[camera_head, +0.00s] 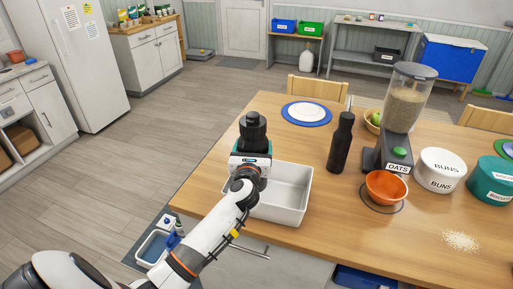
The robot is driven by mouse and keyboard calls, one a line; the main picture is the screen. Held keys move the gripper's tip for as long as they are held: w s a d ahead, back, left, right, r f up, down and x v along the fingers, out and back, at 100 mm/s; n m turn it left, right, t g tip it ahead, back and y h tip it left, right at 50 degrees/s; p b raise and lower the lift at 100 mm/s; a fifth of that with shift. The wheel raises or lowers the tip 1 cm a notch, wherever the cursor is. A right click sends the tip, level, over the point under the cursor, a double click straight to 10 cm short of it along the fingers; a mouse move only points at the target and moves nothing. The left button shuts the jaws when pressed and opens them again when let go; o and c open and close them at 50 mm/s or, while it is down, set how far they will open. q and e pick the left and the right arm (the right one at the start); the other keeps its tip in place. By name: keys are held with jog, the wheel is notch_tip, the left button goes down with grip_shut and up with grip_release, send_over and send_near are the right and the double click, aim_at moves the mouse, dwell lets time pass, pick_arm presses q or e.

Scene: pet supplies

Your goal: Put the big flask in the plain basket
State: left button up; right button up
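A large flask with a black stepped lid (253,126) stands upright at the left part of the table. Only its lid and a little teal show; my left gripper (250,160) hides the rest. The gripper is right in front of the flask, and its fingertips are hidden, so I cannot see whether they are shut on it. The plain white basket (293,213) is just right of the gripper, near the table's front edge. Its inside looks empty where visible, and its left part is hidden by my arm. A slimmer black flask (341,143) stands upright behind the basket. My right gripper is not in view.
Right of the slim flask are an oats dispenser (403,105), an orange bowl (386,187), a white buns canister (440,170) and a teal canister (490,181). A blue-rimmed plate (307,112) lies behind. Spilled grains (461,241) lie at front right. The table's front middle is clear.

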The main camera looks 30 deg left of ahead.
pick_arm(q)
jog(key=shift+f, duration=0.6)
notch_tip(320, 180, down, 4)
jog(key=shift+w+r+b, duration=0.1)
jog(key=shift+w+b, duration=0.05)
jog(key=shift+b, duration=0.2)
jog(key=o, duration=1.5)
jog(key=shift+f, duration=0.3)
jog(key=o, duration=0.3)
jog(key=shift+r, duration=0.1)
jog(key=shift+r, duration=0.1)
